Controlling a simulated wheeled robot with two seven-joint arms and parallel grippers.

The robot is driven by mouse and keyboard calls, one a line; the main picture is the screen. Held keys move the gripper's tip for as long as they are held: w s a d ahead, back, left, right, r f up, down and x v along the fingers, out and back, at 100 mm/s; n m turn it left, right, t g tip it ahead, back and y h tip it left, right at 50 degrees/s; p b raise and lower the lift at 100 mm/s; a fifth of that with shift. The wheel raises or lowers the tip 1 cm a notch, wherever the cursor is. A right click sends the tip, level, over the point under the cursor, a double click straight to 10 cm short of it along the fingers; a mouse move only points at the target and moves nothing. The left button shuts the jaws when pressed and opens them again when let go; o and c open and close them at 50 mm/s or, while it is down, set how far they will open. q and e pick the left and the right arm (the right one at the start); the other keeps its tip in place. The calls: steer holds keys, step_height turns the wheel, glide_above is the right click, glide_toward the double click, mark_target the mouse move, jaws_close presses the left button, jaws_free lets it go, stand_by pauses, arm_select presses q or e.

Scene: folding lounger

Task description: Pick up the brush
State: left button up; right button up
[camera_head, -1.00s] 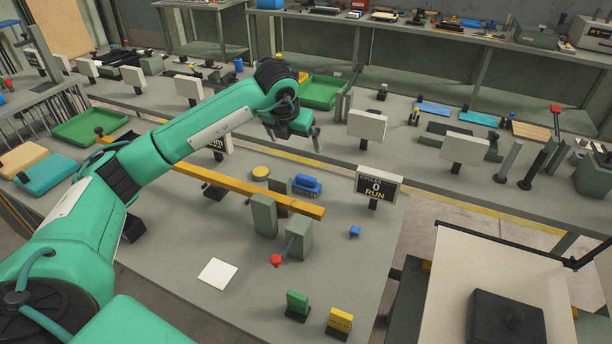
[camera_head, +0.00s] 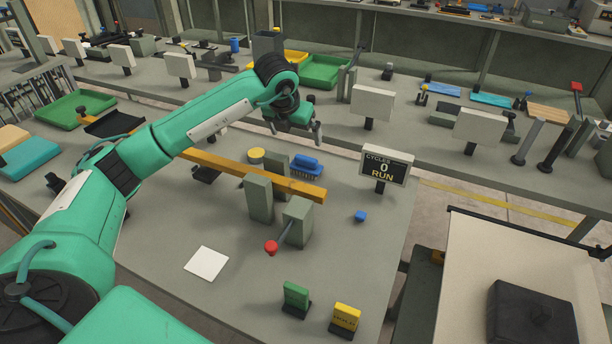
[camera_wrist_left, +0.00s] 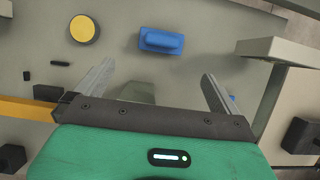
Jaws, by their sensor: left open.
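The brush (camera_head: 306,166) has a blue back and dark bristles. It rests on the grey table, just beyond the orange bar, and its blue top also shows in the wrist view (camera_wrist_left: 161,41). My left gripper (camera_head: 297,133) is open and empty, held above the table, with its fingertips a little above the brush in the head view. In the wrist view its two fingers (camera_wrist_left: 158,72) are spread wide, and the brush lies beyond the tips, between their directions. It is not touching the brush. My right gripper is out of view.
The orange bar (camera_head: 250,175) and grey blocks (camera_head: 259,197) stand close to the brush. A yellow disc (camera_head: 256,155) lies left of it, and a counter sign (camera_head: 386,166) stands right.

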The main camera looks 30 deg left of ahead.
mark_target(305, 159)
arm_select(q)
steer(key=x, duration=1)
steer(key=shift+s+f, duration=0.15)
steer(key=p+x, duration=0.1)
steer(key=x, duration=0.4)
steer(key=shift+w+d, duration=0.2)
steer(key=c, duration=0.8)
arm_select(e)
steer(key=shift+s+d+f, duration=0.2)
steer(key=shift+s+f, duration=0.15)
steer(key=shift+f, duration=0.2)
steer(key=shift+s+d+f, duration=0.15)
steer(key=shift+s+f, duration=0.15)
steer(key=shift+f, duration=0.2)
